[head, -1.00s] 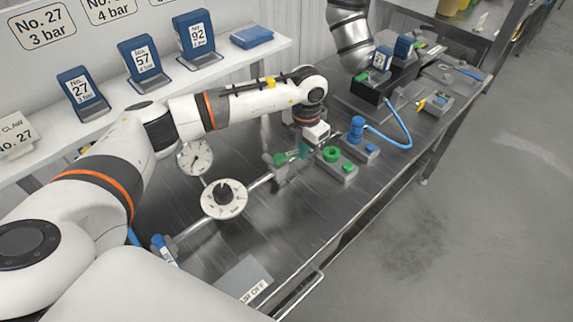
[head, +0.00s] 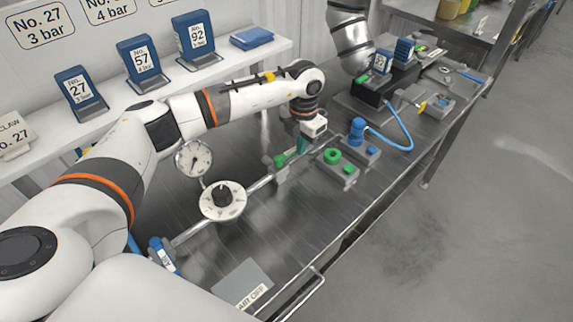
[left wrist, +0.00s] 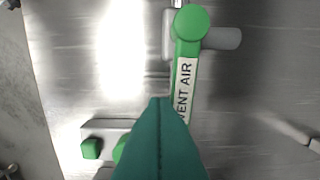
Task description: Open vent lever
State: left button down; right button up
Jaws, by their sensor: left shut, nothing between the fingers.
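In the head view the left gripper (head: 301,148) is just right of the pivot. My right gripper is out of view.
A white dial with a black knob (head: 223,198) and a round gauge (head: 194,158) stand left of the lever. The front bench top is mostly clear.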

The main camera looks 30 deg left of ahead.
pick_arm(q)
notch_tip(320, 180, up, 7)
jog(key=p, duration=0.4)
jog(key=shift+d, duration=0.4)
jog(key=shift+s, duration=0.1)
